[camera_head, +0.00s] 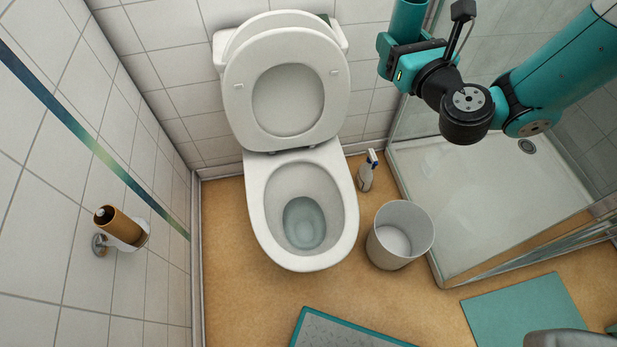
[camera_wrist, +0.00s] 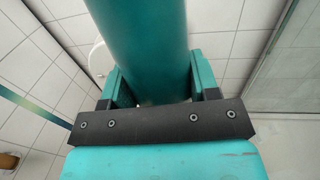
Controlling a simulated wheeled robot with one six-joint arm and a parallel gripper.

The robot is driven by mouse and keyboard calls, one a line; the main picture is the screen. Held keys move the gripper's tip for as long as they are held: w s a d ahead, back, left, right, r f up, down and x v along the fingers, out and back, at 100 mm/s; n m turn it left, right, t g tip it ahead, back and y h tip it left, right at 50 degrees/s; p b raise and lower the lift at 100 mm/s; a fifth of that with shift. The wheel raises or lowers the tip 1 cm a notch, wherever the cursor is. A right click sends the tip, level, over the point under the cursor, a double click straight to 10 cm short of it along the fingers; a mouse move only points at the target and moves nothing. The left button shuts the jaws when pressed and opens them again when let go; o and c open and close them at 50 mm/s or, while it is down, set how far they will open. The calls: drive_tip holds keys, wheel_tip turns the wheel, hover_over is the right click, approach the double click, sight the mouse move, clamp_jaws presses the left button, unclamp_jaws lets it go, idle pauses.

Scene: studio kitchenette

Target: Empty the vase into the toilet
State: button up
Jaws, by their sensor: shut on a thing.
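A teal cylinder, which I take to be the vase (camera_head: 409,18), is at the top of the head view, cut off by the picture's edge. The vase also fills the upper middle of the wrist view (camera_wrist: 140,45). My gripper (camera_head: 392,45) is shut on it, with a finger on each side in the wrist view (camera_wrist: 155,88). The vase's opening and contents are hidden. The toilet (camera_head: 257,215) stands at the centre, lid and seat raised, with water in the bowl. My gripper and the vase appear to the right of the raised lid in the picture.
A glass-walled shower (camera_head: 480,190) is at the right. A paper roll holder (camera_head: 120,225) is on the left wall. Teal-edged mat (camera_head: 340,330) and teal mat (camera_head: 520,312) lie in front.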

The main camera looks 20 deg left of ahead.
drive_tip(key=s+a+f+n+g+y+b, duration=0.1)
drive_tip(key=a+f+n+g+y+b, duration=0.1)
drive_tip(key=f+b, duration=2)
drive_tip(key=s+a+f+n+g+y+b, duration=0.1)
drive_tip(key=s+a+f+g+b, duration=0.1)
drive_tip(key=f+b, duration=2.1)
wheel_tip(320, 180, down, 4)
drive_tip(key=shift+a+f+n+g+y, duration=0.1)
drive_tip(key=shift+a+n+g+y, duration=0.25)
drive_tip(key=shift+a, duration=0.3)
drive_tip(key=shift+n, duration=0.45)
drive_tip(key=n+b, duration=0.3)
drive_tip(key=n, duration=0.1)
drive_tip(key=f+n+h+b, duration=0.1)
drive_tip(key=n+b, duration=0.3)
drive_tip(key=s+n+h+b, duration=0.1)
drive_tip(key=n+b, duration=0.2)
drive_tip(key=n, duration=0.1)
drive_tip(key=shift+a+f+n, duration=0.25)
drive_tip(key=shift+a+n, duration=0.05)
drive_tip(key=shift+a, duration=0.1)
